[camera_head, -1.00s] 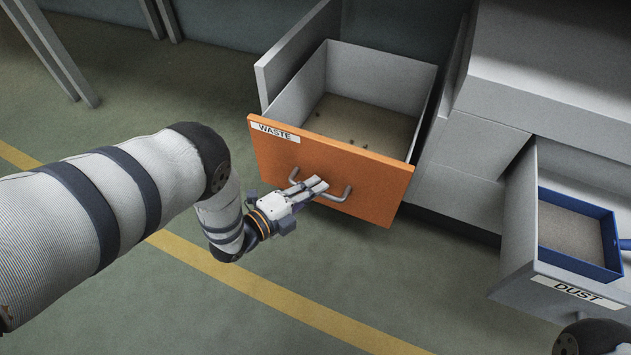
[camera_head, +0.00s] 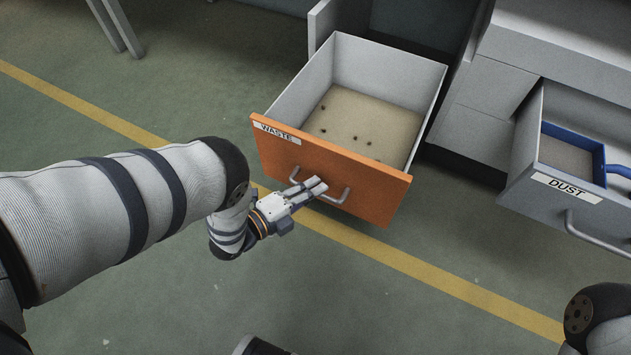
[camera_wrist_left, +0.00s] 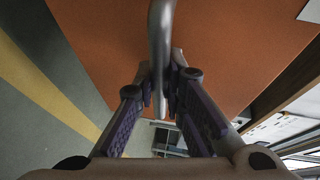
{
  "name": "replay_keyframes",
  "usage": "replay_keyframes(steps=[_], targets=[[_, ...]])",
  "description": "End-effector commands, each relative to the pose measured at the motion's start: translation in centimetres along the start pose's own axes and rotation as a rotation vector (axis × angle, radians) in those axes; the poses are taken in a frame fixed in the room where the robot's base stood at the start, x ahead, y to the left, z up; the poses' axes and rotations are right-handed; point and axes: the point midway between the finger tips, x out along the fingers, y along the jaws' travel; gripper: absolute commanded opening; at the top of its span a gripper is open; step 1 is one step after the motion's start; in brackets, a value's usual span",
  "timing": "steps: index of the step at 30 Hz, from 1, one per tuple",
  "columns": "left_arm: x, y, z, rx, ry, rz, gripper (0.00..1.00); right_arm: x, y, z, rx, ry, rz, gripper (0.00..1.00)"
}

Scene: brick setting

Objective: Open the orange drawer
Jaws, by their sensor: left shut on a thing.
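The orange drawer (camera_head: 330,172) with the WASTE label stands pulled far out of the grey cabinet, and several small dark bits lie on its floor. Its metal handle (camera_head: 341,197) runs across the orange front. My left gripper (camera_head: 316,188) is at the handle's middle and covers part of it. In the left wrist view the fingers (camera_wrist_left: 163,88) are shut around the handle bar (camera_wrist_left: 160,45), with the orange front (camera_wrist_left: 225,40) behind.
The grey DUST drawer (camera_head: 567,205) at the right is also open, with a blue dustpan (camera_head: 573,134) in it. The green floor (camera_head: 400,300) with a yellow line is clear in front of the orange drawer. Table legs (camera_head: 115,25) stand at the upper left.

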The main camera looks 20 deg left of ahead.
Motion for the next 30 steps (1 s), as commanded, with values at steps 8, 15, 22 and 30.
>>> replay_keyframes(steps=[8,15,22,30], targets=[[-0.1,0.0,0.0,0.003,-0.001,-0.002,0.00,0.0,0.0,0.0,0.000,0.001,0.000,0.40],[-0.1,0.0,0.0,0.002,-0.001,-0.001,0.31,0.0,0.0,0.0,0.001,0.000,0.000,0.40],[-0.1,0.0,0.0,0.001,-0.001,-0.001,0.31,0.0,0.0,0.1,0.001,0.000,0.000,0.40],[-1.3,0.1,0.0,0.001,-0.001,0.003,0.31,0.0,0.0,0.1,0.001,0.000,0.000,0.40]])
